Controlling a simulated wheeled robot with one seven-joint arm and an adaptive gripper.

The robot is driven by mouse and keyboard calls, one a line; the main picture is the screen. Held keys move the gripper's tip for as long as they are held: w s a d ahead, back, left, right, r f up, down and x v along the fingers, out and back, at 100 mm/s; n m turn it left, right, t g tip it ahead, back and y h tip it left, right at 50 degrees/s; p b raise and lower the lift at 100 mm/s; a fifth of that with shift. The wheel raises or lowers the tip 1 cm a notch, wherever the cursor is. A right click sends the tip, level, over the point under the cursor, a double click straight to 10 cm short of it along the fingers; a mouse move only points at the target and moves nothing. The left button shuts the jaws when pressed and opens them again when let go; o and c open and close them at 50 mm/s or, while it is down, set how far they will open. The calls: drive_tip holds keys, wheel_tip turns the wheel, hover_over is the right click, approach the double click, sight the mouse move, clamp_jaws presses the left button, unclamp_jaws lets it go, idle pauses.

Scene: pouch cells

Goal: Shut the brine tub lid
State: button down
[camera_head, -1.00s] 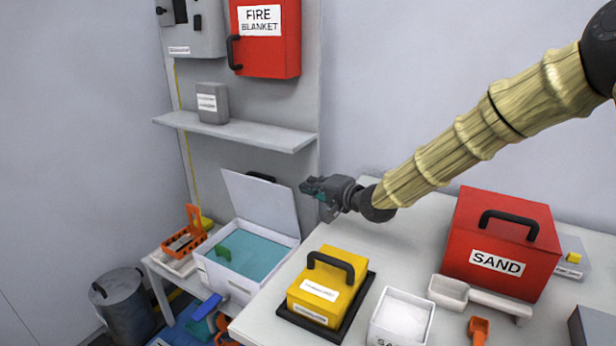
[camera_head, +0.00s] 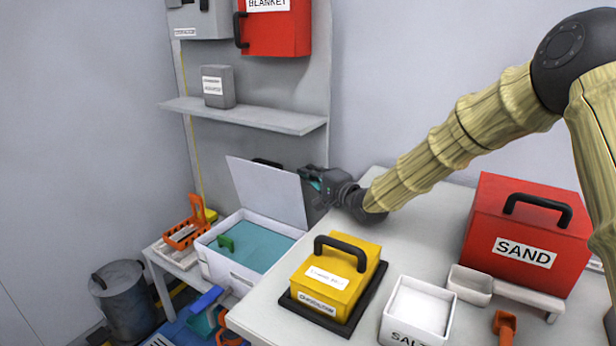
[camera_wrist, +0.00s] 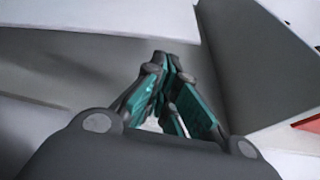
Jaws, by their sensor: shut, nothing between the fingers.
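The brine tub (camera_head: 220,268) is a white box with blue-green liquid (camera_head: 255,245) inside, at the left of the yellow box. A small green piece (camera_head: 226,243) shows at the liquid's left side. Its pale lid (camera_head: 268,195) stands open and upright at the back, with a dark handle (camera_head: 267,163) partly showing behind its top edge. My gripper (camera_head: 312,178) is shut and empty at the lid's upper right edge; I cannot tell whether it touches. In the wrist view the closed fingers (camera_wrist: 170,75) point at grey and white surfaces.
A yellow box (camera_head: 330,279) with a black handle stands on a black mat on the white table (camera_head: 400,240). A red SAND box (camera_head: 525,235) and white SALT tub (camera_head: 418,310) are at the right. A shelf (camera_head: 245,114) is above the lid. A grey bin (camera_head: 125,300) stands left.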

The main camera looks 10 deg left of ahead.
drive_tip(key=shift+b+x, duration=0.5)
drive_tip(key=shift+x, duration=2.95)
drive_tip(key=shift+s+d, duration=0.1)
